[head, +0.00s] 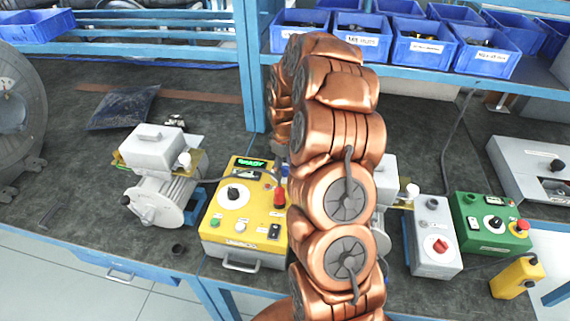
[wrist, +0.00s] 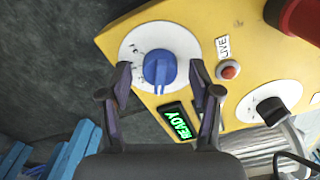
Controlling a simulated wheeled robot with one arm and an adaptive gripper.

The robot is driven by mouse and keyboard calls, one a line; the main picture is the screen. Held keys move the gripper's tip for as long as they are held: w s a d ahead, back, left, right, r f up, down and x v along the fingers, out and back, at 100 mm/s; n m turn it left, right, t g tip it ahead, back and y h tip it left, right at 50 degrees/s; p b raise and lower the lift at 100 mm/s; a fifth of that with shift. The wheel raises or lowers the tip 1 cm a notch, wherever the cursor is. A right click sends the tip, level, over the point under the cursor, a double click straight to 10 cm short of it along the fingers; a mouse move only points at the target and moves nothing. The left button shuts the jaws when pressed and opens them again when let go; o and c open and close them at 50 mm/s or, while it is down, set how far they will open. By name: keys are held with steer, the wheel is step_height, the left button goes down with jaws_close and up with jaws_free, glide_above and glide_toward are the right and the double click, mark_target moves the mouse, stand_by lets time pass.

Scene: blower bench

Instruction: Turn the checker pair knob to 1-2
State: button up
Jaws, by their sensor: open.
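The yellow checker box (head: 245,215) stands on the bench left of my arm, with a green READY display (head: 251,163). In the wrist view, a blue knob (wrist: 160,70) sits on a round white dial (wrist: 136,49) on the box, its ridge pointing down toward the READY display (wrist: 178,122). The dial's marks are too small to read. My gripper (wrist: 160,74) is open, with one finger on each side of the blue knob and gaps visible. A black knob (wrist: 270,111) on a second white dial is to the right. My arm hides the gripper in the head view.
A red button (wrist: 228,71) beside a LIVE label and a large red part (wrist: 304,16) are near the blue knob. A motor unit (head: 160,195) stands left of the box. A grey box (head: 435,235) and a green box (head: 485,225) stand to the right.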

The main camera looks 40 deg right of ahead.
steer(key=shift+f, duration=0.1)
steer(key=shift+c, duration=0.2)
steer(key=c, duration=1)
steer(key=shift+d, duration=0.1)
steer(key=shift+c, duration=0.5)
